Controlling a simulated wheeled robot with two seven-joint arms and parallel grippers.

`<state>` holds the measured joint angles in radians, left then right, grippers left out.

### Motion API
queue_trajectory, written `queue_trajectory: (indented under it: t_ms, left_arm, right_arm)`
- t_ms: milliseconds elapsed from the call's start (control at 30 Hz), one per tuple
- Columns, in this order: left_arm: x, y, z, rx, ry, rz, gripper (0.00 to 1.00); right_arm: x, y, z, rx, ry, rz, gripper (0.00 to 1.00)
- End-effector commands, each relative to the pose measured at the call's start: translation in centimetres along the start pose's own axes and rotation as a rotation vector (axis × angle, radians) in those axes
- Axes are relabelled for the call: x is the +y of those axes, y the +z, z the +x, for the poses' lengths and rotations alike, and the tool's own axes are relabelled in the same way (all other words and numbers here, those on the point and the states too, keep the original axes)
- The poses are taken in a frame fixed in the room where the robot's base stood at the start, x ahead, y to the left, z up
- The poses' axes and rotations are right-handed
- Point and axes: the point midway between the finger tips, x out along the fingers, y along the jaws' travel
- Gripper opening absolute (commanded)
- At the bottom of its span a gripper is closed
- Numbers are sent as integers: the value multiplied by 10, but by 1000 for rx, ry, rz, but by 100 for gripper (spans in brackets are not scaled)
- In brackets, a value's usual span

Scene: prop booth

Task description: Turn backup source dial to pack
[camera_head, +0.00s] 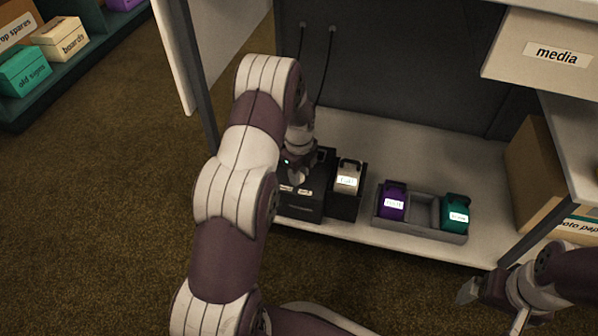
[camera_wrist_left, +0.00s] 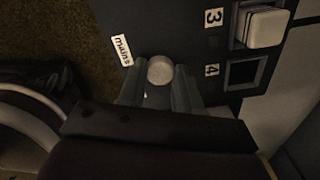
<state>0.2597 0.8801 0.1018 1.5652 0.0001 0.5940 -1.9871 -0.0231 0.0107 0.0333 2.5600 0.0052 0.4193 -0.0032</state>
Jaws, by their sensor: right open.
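The source dial (camera_wrist_left: 160,70) is a pale round knob on a dark panel, seen in the left wrist view. A label reading "mains" (camera_wrist_left: 122,50) is beside it; no "pack" label can be read. My left gripper (camera_head: 297,178) is down at the black unit (camera_head: 300,207) on the low shelf. In the left wrist view its two fingers (camera_wrist_left: 159,88) stand on either side of the dial; whether they touch it is unclear. The dial's pointing direction cannot be made out. My right gripper (camera_head: 493,305) is open and empty at the lower right.
A white pack (camera_head: 348,178) sits in the unit's bay, marked 3 in the wrist view; bay 4 (camera_wrist_left: 243,71) looks empty. A grey tray (camera_head: 420,228) holds a purple pack (camera_head: 393,203) and a teal pack (camera_head: 456,213). A "media" box (camera_head: 545,55) overhangs at right.

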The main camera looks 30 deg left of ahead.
Motion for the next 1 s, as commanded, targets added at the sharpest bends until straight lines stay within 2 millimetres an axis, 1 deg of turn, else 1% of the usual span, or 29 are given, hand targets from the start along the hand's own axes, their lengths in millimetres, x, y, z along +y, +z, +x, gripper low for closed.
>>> queue_trajectory:
  t_ms: [167,367,700,1000]
  left_arm:
    - [0,0,-2,0,2,-21,3]
    - [0,0,-6,0,2,-109,3]
    - [1,0,-7,0,3,-404,3]
    - [1,0,-5,0,3,-690,3]
  right_arm:
    - [0,-1,-6,0,0,0,98]
    - [0,-3,-25,0,0,0,98]
    - [0,-8,-71,0,0,0,98]
    - [0,-12,-99,0,0,0,98]
